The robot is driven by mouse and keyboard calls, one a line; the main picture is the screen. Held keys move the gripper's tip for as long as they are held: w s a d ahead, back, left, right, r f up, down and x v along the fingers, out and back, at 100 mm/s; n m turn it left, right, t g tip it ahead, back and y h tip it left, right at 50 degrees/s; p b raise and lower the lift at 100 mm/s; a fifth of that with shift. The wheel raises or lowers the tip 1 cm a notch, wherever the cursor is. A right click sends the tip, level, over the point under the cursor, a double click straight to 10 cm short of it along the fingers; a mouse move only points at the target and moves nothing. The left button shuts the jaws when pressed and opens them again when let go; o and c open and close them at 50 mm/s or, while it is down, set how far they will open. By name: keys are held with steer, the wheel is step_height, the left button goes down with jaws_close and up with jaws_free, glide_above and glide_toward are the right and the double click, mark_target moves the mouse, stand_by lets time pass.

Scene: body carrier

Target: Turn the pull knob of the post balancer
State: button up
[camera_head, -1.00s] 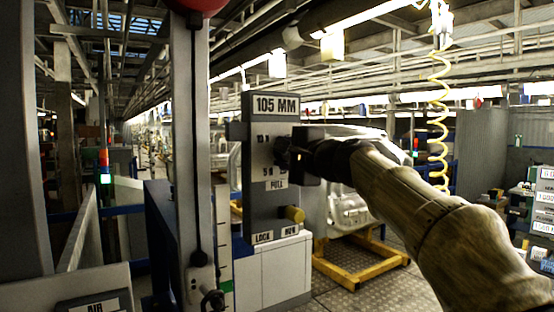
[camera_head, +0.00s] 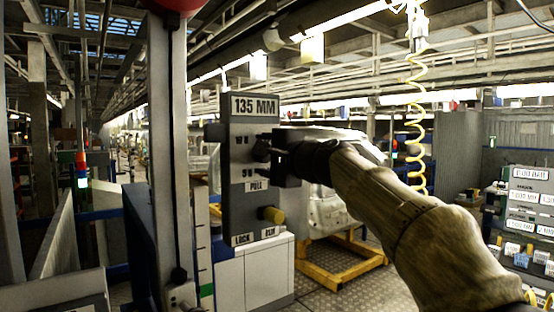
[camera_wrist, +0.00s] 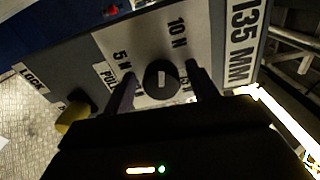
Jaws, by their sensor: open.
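The post balancer's grey panel (camera_head: 243,195) stands on the post, with a sign reading 135 MM at its top. Its dark round pull knob (camera_wrist: 161,79) has a small light mark on its face, amid the 5 N, 10 N and PULL labels. My gripper (camera_wrist: 163,84) is open in the wrist view, one finger on each side of the knob, with slight gaps showing. In the head view my gripper (camera_head: 269,156) is at the panel's right front and hides most of the knob.
A grey post (camera_head: 168,150) stands left of the panel. A coiled yellow hose (camera_head: 415,130) hangs at right.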

steer(key=shift+b+v, duration=3.65)
steer(key=shift+v, duration=4.9)
steer(key=w+d+f+n+g+h, duration=0.1)
steer(key=d+f+g+h, duration=0.1)
steer(key=f, duration=1)
steer(key=w+d+f+n+g+h, duration=0.1)
steer(key=w+f+g+h, duration=0.1)
steer(key=f, duration=0.9)
steer(key=w+d+f+n+g+h, duration=0.1)
steer(key=d+f+g+h, duration=0.15)
steer(key=f, duration=0.95)
steer(key=s+f+n+g+h, duration=0.1)
steer(key=s+f+n+g, duration=0.2)
steer(key=s+f, duration=0.5)
steer(key=s+d+f+n+g+h, duration=0.1)
steer(key=s+f+n, duration=0.5)
steer(key=f, duration=1.1)
steer(key=s+g+h, duration=0.1)
steer(key=s+g, duration=0.1)
steer(key=s, duration=0.1)
steer(key=shift+d+f, duration=0.2)
steer(key=shift+h, duration=0.25)
